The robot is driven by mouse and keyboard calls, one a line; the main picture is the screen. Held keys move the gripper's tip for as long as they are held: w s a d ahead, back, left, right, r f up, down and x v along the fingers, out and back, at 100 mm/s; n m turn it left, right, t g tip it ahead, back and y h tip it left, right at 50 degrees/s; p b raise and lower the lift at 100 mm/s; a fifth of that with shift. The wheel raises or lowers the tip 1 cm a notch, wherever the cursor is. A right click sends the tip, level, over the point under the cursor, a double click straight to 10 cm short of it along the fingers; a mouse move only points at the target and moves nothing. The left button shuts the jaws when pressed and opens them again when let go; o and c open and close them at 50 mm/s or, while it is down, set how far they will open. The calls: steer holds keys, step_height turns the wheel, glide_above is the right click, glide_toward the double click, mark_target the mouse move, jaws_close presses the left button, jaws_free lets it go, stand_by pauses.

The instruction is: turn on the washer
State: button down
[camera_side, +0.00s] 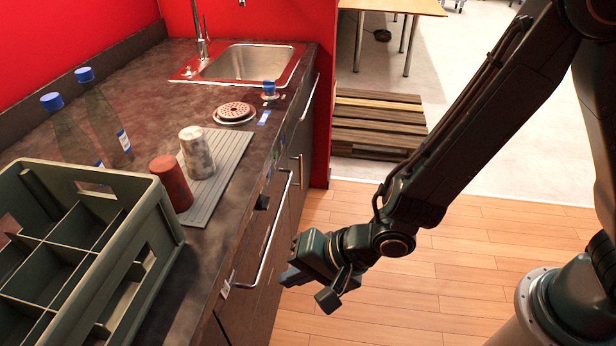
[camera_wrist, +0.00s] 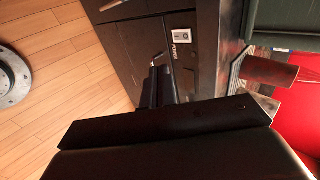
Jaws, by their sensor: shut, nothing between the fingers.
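The washer (camera_side: 245,285) appears to be the dark front built in under the counter, with a long silver bar handle (camera_side: 268,240). In the wrist view, its dark front shows a white label (camera_wrist: 183,38) with small lettering beside it. A small white tag (camera_side: 225,289) is at the near end of the front in the side view. A black knob-like piece (camera_side: 262,202) sits near the counter edge. My gripper (camera_side: 290,277) is shut and empty, just right of the handle and apart from it as far as I can tell. Its dark fingers (camera_wrist: 158,88) point towards the front in the wrist view.
On the counter (camera_side: 150,75) stand a green crate (camera_side: 165,230), a red cup (camera_side: 171,183), a grey cup (camera_side: 196,153) on a ribbed mat (camera_side: 222,165), blue-capped bottles (camera_side: 105,118) and a sink (camera_side: 250,62). The wooden floor (camera_side: 400,300) is clear.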

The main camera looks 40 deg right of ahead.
mark_target(224, 288)
steer(key=shift+f, duration=0.1)
steer(key=w+a+r+x, duration=0.1)
steer(key=x, duration=1.2)
steer(key=shift+a+r, duration=0.2)
steer(key=shift+r, duration=0.2)
steer(key=shift+w+f, duration=0.1)
steer(key=shift+w, duration=0.1)
steer(key=shift+w+a, duration=0.1)
steer(key=shift+a, duration=0.05)
stand_by(0.5)
